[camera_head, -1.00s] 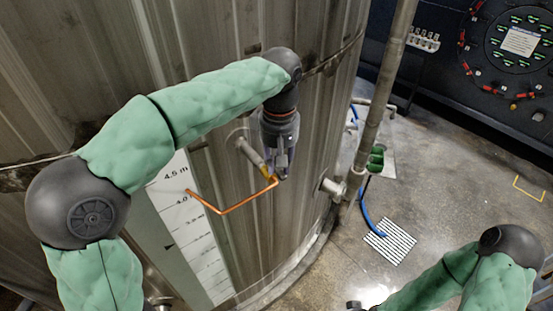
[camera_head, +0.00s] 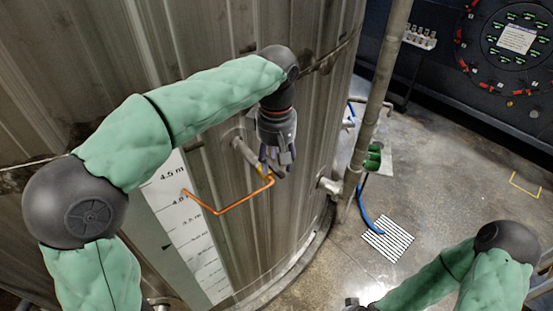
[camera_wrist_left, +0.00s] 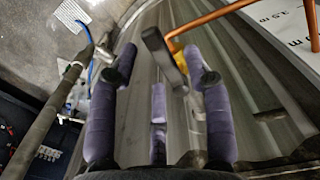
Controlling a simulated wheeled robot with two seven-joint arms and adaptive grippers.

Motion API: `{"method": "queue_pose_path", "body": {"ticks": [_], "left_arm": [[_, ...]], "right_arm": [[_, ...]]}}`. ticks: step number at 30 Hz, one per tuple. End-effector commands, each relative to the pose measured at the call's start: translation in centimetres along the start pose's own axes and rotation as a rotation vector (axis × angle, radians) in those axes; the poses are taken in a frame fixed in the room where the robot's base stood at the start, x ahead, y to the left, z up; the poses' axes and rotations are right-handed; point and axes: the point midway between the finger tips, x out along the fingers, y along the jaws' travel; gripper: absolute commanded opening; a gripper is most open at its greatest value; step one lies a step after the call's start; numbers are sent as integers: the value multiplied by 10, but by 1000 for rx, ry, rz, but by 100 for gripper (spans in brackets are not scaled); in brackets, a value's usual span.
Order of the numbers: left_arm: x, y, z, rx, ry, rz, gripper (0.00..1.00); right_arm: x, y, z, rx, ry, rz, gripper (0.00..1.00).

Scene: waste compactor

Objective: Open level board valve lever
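The white level board (camera_head: 195,235) with its metre scale stands against the metal tank. An orange pipe (camera_head: 232,207) runs from the board to a yellow-marked valve (camera_head: 263,171) on a stub from the tank. The grey valve lever (camera_wrist_left: 163,58) shows in the left wrist view, near the orange pipe (camera_wrist_left: 205,20). My left gripper (camera_head: 275,155) is at the valve in the head view. In the wrist view its purple-padded fingers (camera_wrist_left: 160,70) are spread, with the lever between them; contact cannot be told.
The tank wall (camera_head: 215,50) is close behind my left arm. A vertical pipe (camera_head: 378,100) stands to the right. A blue hose (camera_head: 370,220) and a floor grate (camera_head: 388,240) are beyond it. The concrete floor at right is mostly clear.

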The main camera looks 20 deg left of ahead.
Motion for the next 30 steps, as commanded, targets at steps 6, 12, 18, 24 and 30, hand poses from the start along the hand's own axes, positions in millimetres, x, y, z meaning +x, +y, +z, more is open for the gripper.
{"method": "queue_pose_path", "body": {"ticks": [6, 12, 18, 24, 30], "left_arm": [[1, 0, 1, 2, -2, -3, 50], [-11, 1, 1, 2, -1, -1, 50], [-47, 1, 1, 2, -1, 1, 50], [-86, 2, 0, 2, -1, 2, 50], [-110, 1, 0, 2, -1, -2, 50]], "right_arm": [[0, 0, 0, 0, 0, 0, 0], [0, 0, 0, 0, 0, 0, 0], [0, 0, 0, 0, 0, 0, 0], [0, 0, 0, 0, 0, 0, 0], [0, 0, 0, 0, 0, 0, 0]]}}
